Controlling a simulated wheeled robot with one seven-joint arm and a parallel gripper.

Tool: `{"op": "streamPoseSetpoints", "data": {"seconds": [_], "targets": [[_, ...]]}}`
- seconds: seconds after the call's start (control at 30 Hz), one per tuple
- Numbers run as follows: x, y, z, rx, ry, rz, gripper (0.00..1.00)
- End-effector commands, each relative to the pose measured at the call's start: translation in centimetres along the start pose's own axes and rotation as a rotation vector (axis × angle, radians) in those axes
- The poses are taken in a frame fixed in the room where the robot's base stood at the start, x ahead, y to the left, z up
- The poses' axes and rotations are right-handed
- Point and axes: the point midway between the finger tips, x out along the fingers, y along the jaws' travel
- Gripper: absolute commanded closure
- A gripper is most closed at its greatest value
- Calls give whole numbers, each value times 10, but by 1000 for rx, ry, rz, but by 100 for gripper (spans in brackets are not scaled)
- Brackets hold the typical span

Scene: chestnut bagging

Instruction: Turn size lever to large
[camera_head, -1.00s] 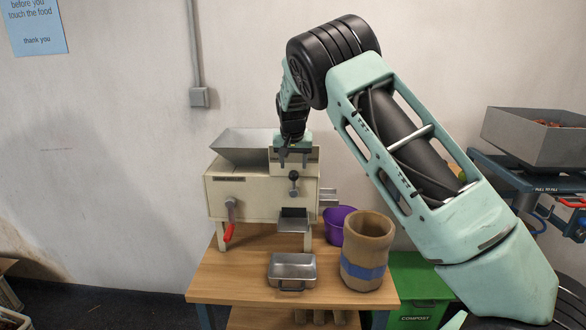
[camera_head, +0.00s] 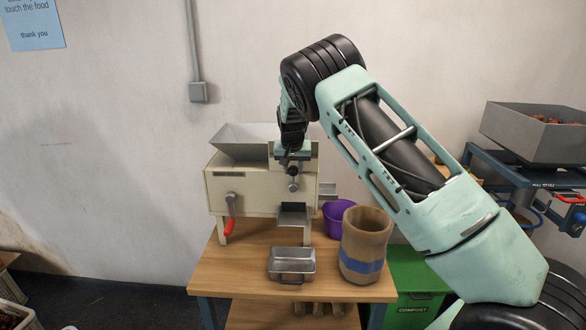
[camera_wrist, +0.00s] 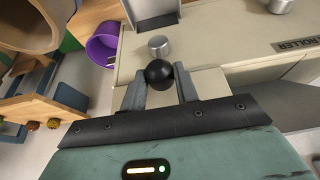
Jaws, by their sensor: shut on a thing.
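The cream sorting machine (camera_head: 240,190) stands on the wooden table, with a hopper on top. Its size lever has a black ball knob (camera_wrist: 159,74) and a round grey pivot (camera_head: 293,187) on the machine's front; the pivot also shows in the wrist view (camera_wrist: 159,45). My gripper (camera_wrist: 160,78) is shut on the black knob, with one finger on each side of it. In the head view my gripper (camera_head: 293,164) reaches down in front of the machine and partly hides the lever. The lever's size marks are not readable.
A metal tray (camera_head: 292,262) and a tan sack with a blue band (camera_head: 362,266) stand on the table (camera_head: 225,280) before the machine. A purple bowl (camera_head: 336,216) is behind the sack. A red-handled crank (camera_head: 230,225) hangs at the machine's left.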

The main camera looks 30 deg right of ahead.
Motion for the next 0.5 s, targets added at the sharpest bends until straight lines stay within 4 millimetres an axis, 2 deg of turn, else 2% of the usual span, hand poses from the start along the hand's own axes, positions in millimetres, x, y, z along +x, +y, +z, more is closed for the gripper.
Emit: {"op": "streamPoseSetpoints", "data": {"seconds": [0.27, 0.5], "targets": [[3, 7, 1, 24, 0, -51, 100], [8, 20, 2, 79, 2, -176, 100]]}}
